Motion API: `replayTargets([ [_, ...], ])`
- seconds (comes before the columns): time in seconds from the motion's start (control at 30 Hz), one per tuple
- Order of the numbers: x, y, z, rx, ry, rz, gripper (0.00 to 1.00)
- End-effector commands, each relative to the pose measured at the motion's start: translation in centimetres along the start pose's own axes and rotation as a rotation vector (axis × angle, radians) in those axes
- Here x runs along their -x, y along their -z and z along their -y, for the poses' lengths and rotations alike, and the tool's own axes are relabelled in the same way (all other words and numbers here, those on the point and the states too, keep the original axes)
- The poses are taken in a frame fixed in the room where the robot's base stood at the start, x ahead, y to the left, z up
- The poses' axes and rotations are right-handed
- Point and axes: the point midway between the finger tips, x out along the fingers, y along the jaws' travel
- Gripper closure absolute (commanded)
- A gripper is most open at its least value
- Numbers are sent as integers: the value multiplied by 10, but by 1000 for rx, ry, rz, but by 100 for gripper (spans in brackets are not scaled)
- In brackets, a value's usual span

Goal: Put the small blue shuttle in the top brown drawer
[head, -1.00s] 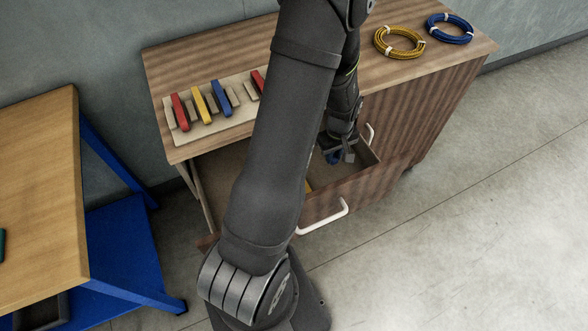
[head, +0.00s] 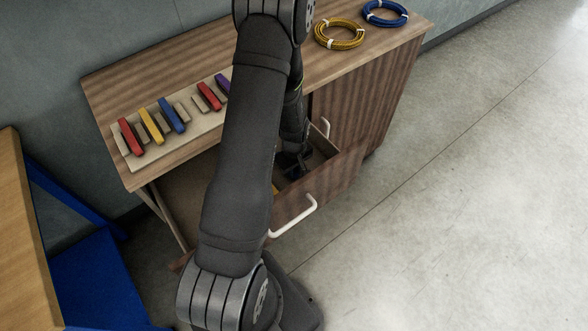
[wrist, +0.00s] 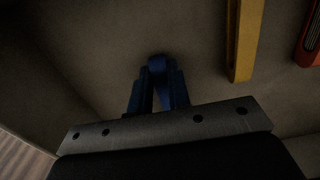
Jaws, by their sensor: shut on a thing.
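The brown cabinet's top drawer (head: 335,180) is pulled open. It has a white handle on its front. My gripper (head: 292,166) is down inside the drawer, partly hidden by my arm and in shadow. In the wrist view my gripper (wrist: 157,95) is shut on the small blue shuttle (wrist: 157,64), whose rounded end shows at the fingertips above the drawer's floor. The shuttle is barely visible in the head view. I cannot tell whether it touches the floor.
A yellow item (wrist: 245,40) and a red-orange item (wrist: 311,40) lie to the right of the shuttle in the wrist view. On the cabinet top are a rack (head: 155,150) with several coloured pieces, a yellow coil (head: 340,35) and a blue coil (head: 386,13). A wooden table (head: 20,230) stands at left.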

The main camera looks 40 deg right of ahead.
Motion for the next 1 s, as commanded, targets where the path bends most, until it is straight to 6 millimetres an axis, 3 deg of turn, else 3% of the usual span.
replayTargets([
  [0.23, -3, 0, 0, 0, 1, 0, 100],
  [0.27, -3, 0, 0, 0, 0, 0, 77],
  [0.33, -2, 0, 0, 0, 0, 0, 64],
  [0.37, -2, 0, 0, 0, 0, 0, 61],
  [0.73, 2, 0, 0, 0, -1, -1, 61],
  [1.0, 38, 1, -1, 0, -3, -3, 61],
])
